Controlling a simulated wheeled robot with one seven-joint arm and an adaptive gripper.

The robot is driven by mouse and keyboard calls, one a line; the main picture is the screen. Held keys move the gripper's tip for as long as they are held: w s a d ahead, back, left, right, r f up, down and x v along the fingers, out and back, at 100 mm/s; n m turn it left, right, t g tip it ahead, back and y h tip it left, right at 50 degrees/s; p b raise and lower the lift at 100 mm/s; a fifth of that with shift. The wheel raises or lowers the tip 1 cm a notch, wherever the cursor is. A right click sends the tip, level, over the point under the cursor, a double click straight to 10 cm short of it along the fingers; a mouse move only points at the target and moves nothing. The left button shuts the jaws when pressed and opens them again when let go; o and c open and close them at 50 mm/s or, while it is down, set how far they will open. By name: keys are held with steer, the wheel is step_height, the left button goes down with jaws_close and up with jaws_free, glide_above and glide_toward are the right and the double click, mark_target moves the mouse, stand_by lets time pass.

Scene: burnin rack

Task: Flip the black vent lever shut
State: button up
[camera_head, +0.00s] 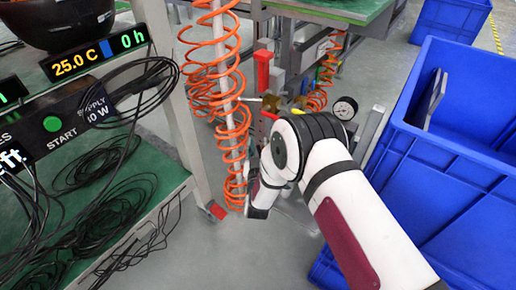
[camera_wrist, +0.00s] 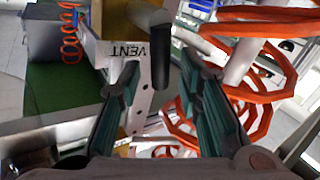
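In the wrist view, the black vent lever (camera_wrist: 159,62) hangs down beside a white plate (camera_wrist: 130,72) marked VENT. My gripper (camera_wrist: 157,72) is open, with one dark green finger on each side of the lever's line. The lever shows in the gap between the fingertips; I cannot tell whether either finger touches it. In the head view, my arm hides the black lever and most of the gripper.
Orange coiled hoses (camera_head: 232,120) hang around a pale post close by, and run beside the right finger in the wrist view. A red handle (camera_head: 263,72), brass knobs and a pressure gauge (camera_head: 345,108) stand behind my arm. A blue bin (camera_head: 440,165) fills the right; a cable-strewn bench is left.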

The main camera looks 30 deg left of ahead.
steer(key=shift+c, duration=0.4)
jaws_close()
steer(key=shift+a, duration=0.15)
steer(key=shift+w+a+f+n+g+h+p, duration=0.1)
steer(key=shift+a+f+n+g+h+p, duration=0.55)
steer(key=shift+n+h, duration=0.75)
steer(key=shift+s+a+f+n+g+h+p, duration=0.1)
steer(key=shift+a+f+n+g+h+p, duration=0.25)
steer(key=shift+f+n+g+h, duration=0.9)
steer(key=shift+w+a+f+n+g+h+p, duration=0.15)
steer(key=shift+a+f+n+h+p, duration=0.35)
steer(key=shift+n+h, duration=1)
steer(key=shift+f+n+y, duration=0.1)
steer(key=shift+n+y, duration=0.15)
steer(key=shift+n, duration=0.2)
steer(key=shift+o, duration=0.4)
jaws_free()
